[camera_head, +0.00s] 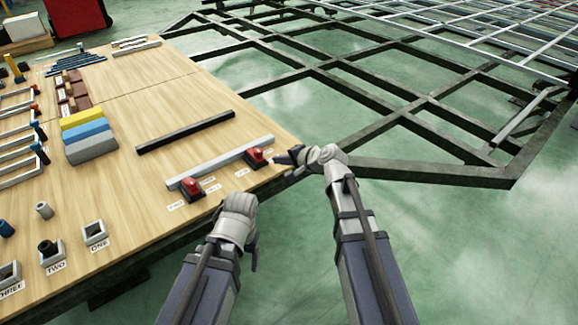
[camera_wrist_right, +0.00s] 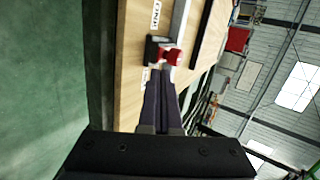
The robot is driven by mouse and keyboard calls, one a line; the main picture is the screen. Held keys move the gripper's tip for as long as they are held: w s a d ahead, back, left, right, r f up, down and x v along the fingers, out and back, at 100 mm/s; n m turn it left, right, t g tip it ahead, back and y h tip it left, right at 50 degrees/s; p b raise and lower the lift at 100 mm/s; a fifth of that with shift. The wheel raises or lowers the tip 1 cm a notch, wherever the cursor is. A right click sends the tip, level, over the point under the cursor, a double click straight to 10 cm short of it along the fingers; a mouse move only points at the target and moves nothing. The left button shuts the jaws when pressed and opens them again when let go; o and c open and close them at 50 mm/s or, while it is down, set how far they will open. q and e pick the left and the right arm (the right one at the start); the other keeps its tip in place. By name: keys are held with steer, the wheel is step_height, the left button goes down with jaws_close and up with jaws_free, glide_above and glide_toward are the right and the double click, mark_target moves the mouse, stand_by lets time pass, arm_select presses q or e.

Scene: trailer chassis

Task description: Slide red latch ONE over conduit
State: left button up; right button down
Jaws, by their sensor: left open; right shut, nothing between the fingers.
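Two red latches on dark bases sit at the table's near right edge. One latch (camera_head: 256,158) is close to the corner; the other latch (camera_head: 191,187) is further left. The label prints beside them are too small to read surely. A light grey conduit bar (camera_head: 222,160) lies just behind both. My right gripper (camera_head: 284,158) is shut and empty, just right of the corner latch. In the right wrist view its closed fingers (camera_wrist_right: 160,98) point at a red latch (camera_wrist_right: 171,56), with the grey bar (camera_wrist_right: 180,20) beyond. My left gripper (camera_head: 252,250) is open and empty, off the table's near edge.
A black bar (camera_head: 187,131) lies behind the conduit. Yellow, blue and grey blocks (camera_head: 90,137) and square sockets (camera_head: 95,233) stand to the left on the wooden table (camera_head: 150,215). A dark trailer frame (camera_head: 440,172) fills the right, above open green floor.

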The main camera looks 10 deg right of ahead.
mark_target(260, 150)
arm_select(q)
steer(key=shift+f, duration=0.55)
arm_select(e)
steer(key=w+a, duration=0.1)
steer(key=w, duration=0.1)
steer(key=w+a+f, duration=0.1)
steer(key=w+a, duration=0.1)
steer(key=shift+w+a, duration=0.25)
steer(key=shift+w+a, duration=0.1)
steer(key=w+a, duration=0.1)
steer(key=w, duration=0.1)
steer(key=w+a, duration=0.1)
steer(key=w, duration=0.1)
steer(key=shift+a, duration=0.1)
steer(key=shift+s, duration=0.1)
